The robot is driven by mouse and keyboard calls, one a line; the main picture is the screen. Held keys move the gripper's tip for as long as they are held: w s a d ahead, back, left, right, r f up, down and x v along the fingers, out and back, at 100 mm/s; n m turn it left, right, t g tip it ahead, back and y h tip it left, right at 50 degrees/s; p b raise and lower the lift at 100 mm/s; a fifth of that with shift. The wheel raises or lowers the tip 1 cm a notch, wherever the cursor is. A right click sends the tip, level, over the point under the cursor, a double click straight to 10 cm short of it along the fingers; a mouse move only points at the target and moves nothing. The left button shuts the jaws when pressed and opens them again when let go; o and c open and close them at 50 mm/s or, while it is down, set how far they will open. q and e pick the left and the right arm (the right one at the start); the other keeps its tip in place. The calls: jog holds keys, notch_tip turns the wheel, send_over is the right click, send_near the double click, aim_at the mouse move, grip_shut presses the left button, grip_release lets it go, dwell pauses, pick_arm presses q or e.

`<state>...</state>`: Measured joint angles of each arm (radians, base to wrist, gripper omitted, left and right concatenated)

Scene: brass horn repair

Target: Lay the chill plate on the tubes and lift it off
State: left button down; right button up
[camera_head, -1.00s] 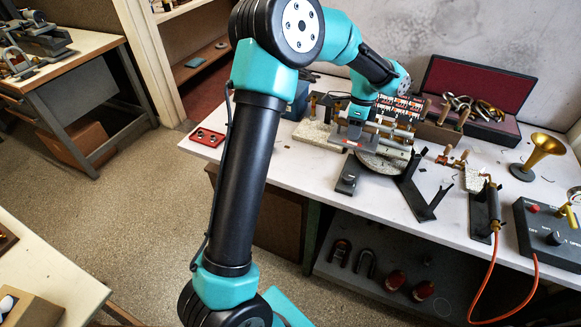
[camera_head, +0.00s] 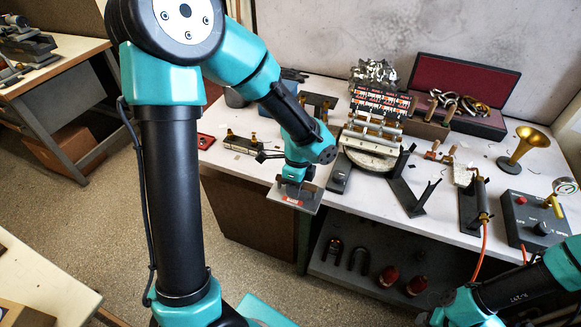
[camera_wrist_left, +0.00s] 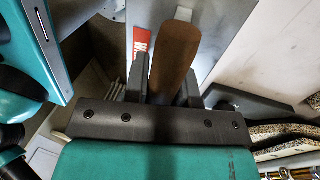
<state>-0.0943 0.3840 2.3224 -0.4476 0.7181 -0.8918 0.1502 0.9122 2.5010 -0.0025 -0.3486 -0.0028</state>
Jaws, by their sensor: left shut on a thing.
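The chill plate (camera_head: 289,199) is a flat grey plate with a red label, held level at the table's front edge, left of the tubes. My left gripper (camera_head: 297,180) is shut on its brown handle. In the left wrist view the handle (camera_wrist_left: 174,55) stands between the fingers of my left gripper (camera_wrist_left: 165,85), with the grey plate (camera_wrist_left: 207,25) behind it. The tubes (camera_head: 372,132) lie side by side over a round turntable (camera_head: 366,160), with the plate clear of them. My right gripper is out of view.
A dark block (camera_head: 340,176) and a black forked stand (camera_head: 410,193) stand in front of the turntable. A torch on a stand (camera_head: 482,203), a control box (camera_head: 535,218) and a brass bell (camera_head: 527,142) are to the right. My right arm shows at lower right.

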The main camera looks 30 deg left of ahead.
pick_arm(q)
jog(key=shift+w, duration=0.15)
jog(key=w+a, duration=0.2)
jog(key=w, duration=0.2)
jog(key=w+a+f, duration=0.1)
jog(key=w+a, duration=0.2)
jog(key=w, duration=0.1)
jog(key=w+a, duration=0.3)
jog(key=w, duration=0.1)
jog(key=shift+w+f, duration=0.15)
jog(key=shift+w, duration=0.2)
jog(key=shift+w+a+f, duration=0.1)
jog(key=shift+w+a, duration=0.2)
jog(key=shift+w, duration=0.15)
jog(key=shift+f, duration=1.7)
jog(key=shift+s+f, duration=0.1)
jog(key=shift+f, duration=0.05)
jog(key=c, duration=0.9)
grip_release()
jog(key=shift+d, duration=0.1)
jog(key=shift+c, duration=0.2)
notch_tip(320, 180, up, 12)
jog(key=w, duration=0.2)
jog(key=shift+w+a, duration=0.15)
jog(key=shift+a, duration=0.05)
